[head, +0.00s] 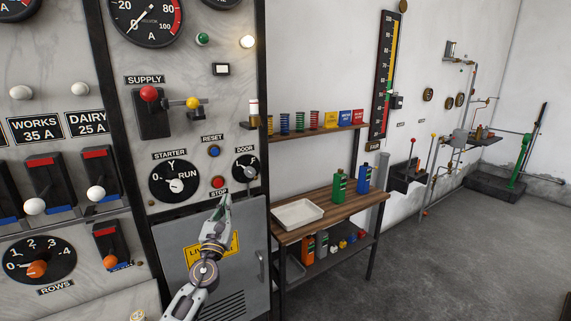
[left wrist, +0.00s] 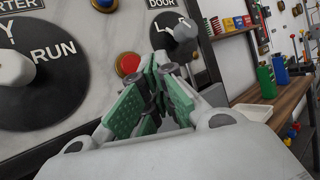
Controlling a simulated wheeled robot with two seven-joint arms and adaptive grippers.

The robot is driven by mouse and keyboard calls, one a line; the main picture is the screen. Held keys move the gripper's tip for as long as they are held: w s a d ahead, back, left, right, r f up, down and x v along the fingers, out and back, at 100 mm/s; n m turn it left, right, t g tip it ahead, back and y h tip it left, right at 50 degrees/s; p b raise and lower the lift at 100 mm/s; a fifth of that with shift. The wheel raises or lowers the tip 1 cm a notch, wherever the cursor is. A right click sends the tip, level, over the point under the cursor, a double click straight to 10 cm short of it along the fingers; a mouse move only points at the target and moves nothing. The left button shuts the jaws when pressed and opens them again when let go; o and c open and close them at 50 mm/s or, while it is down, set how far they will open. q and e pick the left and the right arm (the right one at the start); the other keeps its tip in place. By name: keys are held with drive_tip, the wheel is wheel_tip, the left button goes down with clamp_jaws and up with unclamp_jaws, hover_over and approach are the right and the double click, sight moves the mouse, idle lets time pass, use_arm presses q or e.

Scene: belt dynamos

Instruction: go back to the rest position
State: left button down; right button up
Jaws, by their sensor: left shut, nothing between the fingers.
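My left gripper (head: 226,203) is shut and empty in front of the marble switch panel (head: 220,110). Its fingertips are just below and right of the red STOP button (head: 218,182), and I cannot tell whether they touch the panel. In the left wrist view the green-padded fingers (left wrist: 156,88) are closed together, with the red button (left wrist: 128,64) just beyond them. My right gripper is not in view.
A grey cabinet door (head: 205,262) with a yellow warning sign lies behind my forearm. To the right stands a wooden bench (head: 335,208) with a white tray (head: 297,213) and green and blue bottles. Open grey floor (head: 440,265) lies further right.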

use_arm(q)
drive_tip(key=a+f+n+g, duration=0.1)
drive_tip(key=f+n+g, duration=0.15)
drive_tip(key=f, duration=0.65)
drive_tip(key=a+f+n+g+y, duration=0.1)
drive_tip(key=f+n, duration=0.2)
drive_tip(key=f, duration=0.6)
drive_tip(key=a+f+n+g, duration=0.2)
drive_tip(key=f+n, duration=0.1)
drive_tip(key=f, duration=0.6)
drive_tip(key=s+a+f+n+g, duration=0.1)
drive_tip(key=s+f+n+g, duration=0.35)
drive_tip(key=f, duration=0.95)
drive_tip(key=s+a+f+n+g, duration=0.15)
drive_tip(key=s+f+n, duration=0.35)
drive_tip(key=s+f, duration=0.65)
drive_tip(key=s+f+n+g, duration=0.6)
drive_tip(key=s+f+n, duration=0.3)
drive_tip(key=s+f, duration=1.25)
drive_tip(key=s+f+n+g, duration=0.2)
drive_tip(key=s+f+n, duration=0.2)
drive_tip(key=s, duration=0.9)
drive_tip(key=s+f+n+g, duration=0.2)
drive_tip(key=s+f+n, duration=0.2)
drive_tip(key=s, duration=1)
drive_tip(key=shift+s+d+f, duration=0.15)
drive_tip(key=shift+d, duration=0.05)
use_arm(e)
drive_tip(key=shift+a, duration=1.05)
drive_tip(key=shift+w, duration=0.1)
